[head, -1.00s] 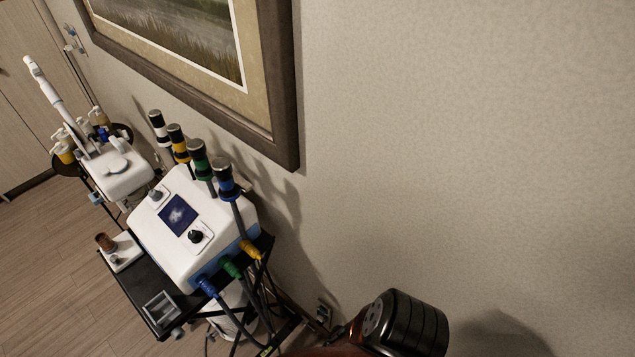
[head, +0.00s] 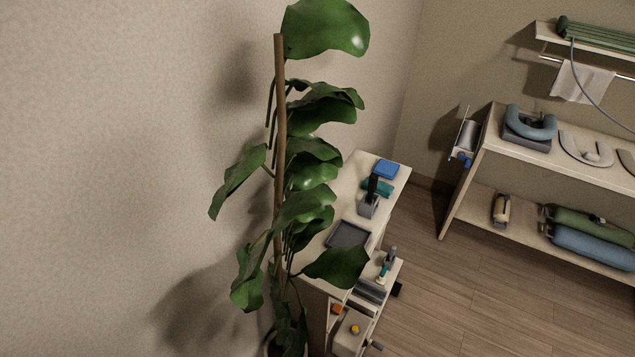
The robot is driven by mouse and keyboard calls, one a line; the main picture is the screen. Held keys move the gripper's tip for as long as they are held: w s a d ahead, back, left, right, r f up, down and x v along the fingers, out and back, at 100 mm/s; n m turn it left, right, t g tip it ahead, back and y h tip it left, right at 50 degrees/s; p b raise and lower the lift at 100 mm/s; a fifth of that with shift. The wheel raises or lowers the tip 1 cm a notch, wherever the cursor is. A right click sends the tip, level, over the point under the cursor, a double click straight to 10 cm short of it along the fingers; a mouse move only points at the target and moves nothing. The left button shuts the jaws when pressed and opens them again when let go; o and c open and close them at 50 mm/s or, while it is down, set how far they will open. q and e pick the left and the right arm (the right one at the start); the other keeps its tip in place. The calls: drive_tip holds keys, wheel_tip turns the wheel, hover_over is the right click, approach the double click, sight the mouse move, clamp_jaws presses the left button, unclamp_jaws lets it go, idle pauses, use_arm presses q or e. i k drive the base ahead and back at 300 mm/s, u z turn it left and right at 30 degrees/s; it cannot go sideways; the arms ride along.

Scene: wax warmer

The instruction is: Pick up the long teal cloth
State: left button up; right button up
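A small teal item (head: 384,188) lies on top of the white cabinet, partly hidden behind a dark grey upright device. It may be cloth, but it is too small to tell, and no clearly long teal cloth shows. A folded blue item (head: 386,169) lies just behind it near the cabinet's far end. Neither of my grippers is in view.
A tall leafy plant (head: 312,177) stands in front of the white cabinet (head: 347,193) and hides part of it. A grey tray (head: 348,235) is on the cabinet top. A wooden shelf unit (head: 462,178) holds rolls and cushions at right. Wooden floor (head: 420,300) between them is clear.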

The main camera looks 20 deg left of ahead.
sight(384, 189)
drive_tip(key=u, duration=0.05)
drive_tip(key=k, duration=0.5)
drive_tip(key=z, duration=1.7)
drive_tip(key=i, duration=3.7)
drive_tip(key=u, duration=3.35)
drive_tip(key=i, duration=1)
drive_tip(key=z, duration=0.05)
